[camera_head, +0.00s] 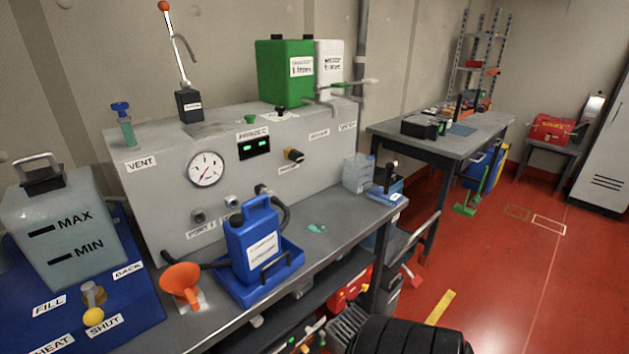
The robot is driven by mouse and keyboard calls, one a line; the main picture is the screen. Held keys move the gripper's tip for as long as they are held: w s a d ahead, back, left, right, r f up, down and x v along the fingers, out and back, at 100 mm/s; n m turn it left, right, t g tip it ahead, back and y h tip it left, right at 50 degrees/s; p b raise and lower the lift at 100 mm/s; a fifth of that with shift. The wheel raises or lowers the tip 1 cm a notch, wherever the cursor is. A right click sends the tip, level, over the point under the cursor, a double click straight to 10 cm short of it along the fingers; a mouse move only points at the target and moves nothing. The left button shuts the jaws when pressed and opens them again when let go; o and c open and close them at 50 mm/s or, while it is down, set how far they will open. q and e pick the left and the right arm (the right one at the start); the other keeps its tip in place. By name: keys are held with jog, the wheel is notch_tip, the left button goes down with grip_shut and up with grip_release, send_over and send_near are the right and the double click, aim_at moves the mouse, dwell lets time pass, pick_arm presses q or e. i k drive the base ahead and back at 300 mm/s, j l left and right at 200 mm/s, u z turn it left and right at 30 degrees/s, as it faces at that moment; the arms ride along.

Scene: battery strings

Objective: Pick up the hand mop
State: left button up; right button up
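I cannot pick out the hand mop with certainty. A green-headed tool (466,209) with a long handle stands on the red floor beside the far table; it may be a broom or a mop. A small teal patch (316,229) lies on the near bench, too small to identify.
The near grey bench (335,255) holds a blue jug (255,240), an orange funnel (181,283) and a large gauge panel (150,190). A far table (450,141) stands behind. A red toolbox (552,129) sits back right. Floor at right is mostly clear.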

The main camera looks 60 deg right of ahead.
aim_at(387, 195)
jog(key=l+z, duration=0.1)
jog(key=z, duration=2.4)
